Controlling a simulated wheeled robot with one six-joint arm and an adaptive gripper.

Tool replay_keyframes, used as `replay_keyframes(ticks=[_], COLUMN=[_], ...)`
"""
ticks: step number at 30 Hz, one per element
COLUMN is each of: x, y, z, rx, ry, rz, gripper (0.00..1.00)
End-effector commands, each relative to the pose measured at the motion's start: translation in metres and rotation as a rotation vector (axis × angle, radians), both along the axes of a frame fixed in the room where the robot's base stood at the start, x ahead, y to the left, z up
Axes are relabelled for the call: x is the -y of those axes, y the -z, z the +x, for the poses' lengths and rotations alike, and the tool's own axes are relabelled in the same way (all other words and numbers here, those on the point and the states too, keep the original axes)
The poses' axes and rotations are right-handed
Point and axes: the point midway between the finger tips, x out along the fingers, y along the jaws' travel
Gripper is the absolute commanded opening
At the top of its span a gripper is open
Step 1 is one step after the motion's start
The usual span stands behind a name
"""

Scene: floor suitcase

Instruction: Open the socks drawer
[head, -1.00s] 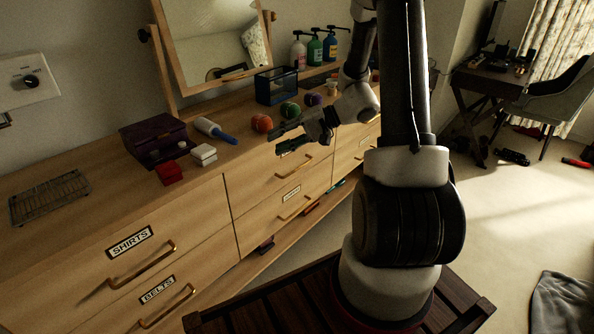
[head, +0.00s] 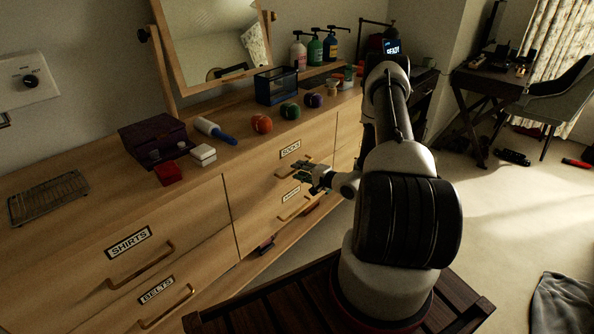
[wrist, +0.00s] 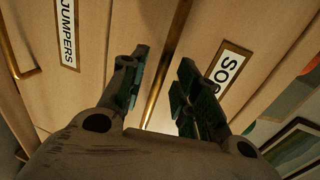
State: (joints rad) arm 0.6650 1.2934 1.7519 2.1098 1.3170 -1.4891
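The socks drawer (head: 262,172) is in the dresser's upper row, labelled SOCKS (head: 290,149), and looks shut. In the wrist view its label (wrist: 229,70) is at the right, partly covered by a finger. Its brass bar handle (wrist: 168,68) runs between my two fingertips. My gripper (head: 302,170) is in front of this drawer, open, with a finger on either side of the handle. I cannot tell whether either finger touches it. In the head view the gripper hides part of the handle.
Below is a drawer with a JUMPERS label (wrist: 68,32) and its own handle (head: 295,209). SHIRTS (head: 129,242) and BELTS (head: 157,289) drawers are at the left. Yarn-like balls (head: 290,110), bottles and boxes stand on the dresser top. Open floor lies at the right.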

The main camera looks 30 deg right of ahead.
Motion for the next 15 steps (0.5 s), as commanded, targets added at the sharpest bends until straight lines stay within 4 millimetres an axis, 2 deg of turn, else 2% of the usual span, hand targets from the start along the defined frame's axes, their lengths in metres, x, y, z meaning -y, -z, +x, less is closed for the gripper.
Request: replay_keyframes(ticks=[6, 14, 15], x=[-0.006, -0.007, -0.007], y=[0.003, 0.004, 0.004], z=[0.018, 0.019, 0.019], rx=[0.000, 0.000, 0.000], ry=[-0.001, 0.000, 0.000], rz=[0.001, 0.001, 0.001], gripper=[0.32, 0.32, 0.24])
